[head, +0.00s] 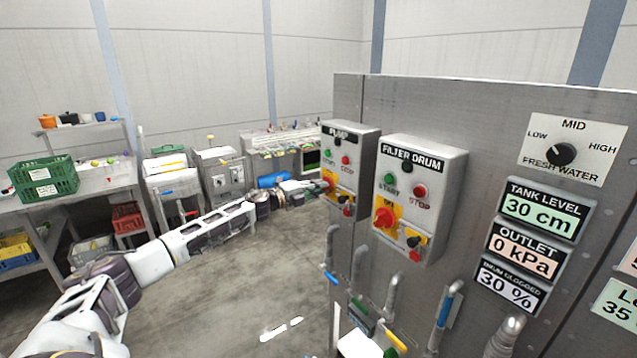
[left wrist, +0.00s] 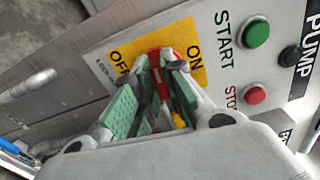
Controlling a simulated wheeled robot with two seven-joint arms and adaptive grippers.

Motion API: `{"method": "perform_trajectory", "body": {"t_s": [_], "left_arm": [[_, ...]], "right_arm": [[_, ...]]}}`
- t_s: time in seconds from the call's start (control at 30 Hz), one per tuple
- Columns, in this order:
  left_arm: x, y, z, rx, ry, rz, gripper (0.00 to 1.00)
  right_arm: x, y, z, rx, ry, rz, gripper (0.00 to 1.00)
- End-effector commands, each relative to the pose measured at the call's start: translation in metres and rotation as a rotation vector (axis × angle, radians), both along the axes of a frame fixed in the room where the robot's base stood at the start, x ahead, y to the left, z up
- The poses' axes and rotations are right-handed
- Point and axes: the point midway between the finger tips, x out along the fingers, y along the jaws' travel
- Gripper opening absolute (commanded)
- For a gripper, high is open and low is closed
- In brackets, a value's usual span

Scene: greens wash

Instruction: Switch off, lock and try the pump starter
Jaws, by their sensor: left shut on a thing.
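The pump starter (head: 359,151) is a grey box marked PUMP on the panel's left side. Its green START button (left wrist: 256,34) and red STOP button (left wrist: 256,95) show in the left wrist view. Its red switch handle (left wrist: 156,72) sits on a yellow plate (left wrist: 186,36) marked ON and OFF. My left gripper (head: 320,187) reaches the starter's front; in the left wrist view its green-padded fingers (left wrist: 154,100) are shut on the red handle. The fingers partly hide the handle, so I cannot tell its exact position. My right gripper is not in view.
The FILTER DRUM starter (head: 422,185), with its own red switch (head: 384,217), is close on the right. Pipes with coloured handles (head: 395,341) stand below the starters. A bench with a green crate (head: 44,178) is at the far left. Open floor lies between.

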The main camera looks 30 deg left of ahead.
Motion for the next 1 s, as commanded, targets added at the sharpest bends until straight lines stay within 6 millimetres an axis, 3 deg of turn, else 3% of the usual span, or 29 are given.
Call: {"method": "perform_trajectory", "body": {"t_s": [0.2,0.77,0.8,0.93,1.0], "left_arm": [[0.000,0.001,0.001,-0.068,0.029,0.002,0.00],[0.000,0.001,0.000,-0.099,0.040,0.002,0.00],[0.000,0.001,0.000,-0.099,0.040,0.002,0.14],[0.000,0.001,0.000,-0.098,0.040,0.001,0.31],[0.000,0.001,0.000,-0.098,0.040,0.001,0.33]], "right_arm": [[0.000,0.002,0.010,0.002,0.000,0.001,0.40],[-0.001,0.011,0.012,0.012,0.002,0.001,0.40],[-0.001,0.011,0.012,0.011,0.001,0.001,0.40],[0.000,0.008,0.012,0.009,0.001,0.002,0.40],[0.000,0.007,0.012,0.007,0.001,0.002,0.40]]}}
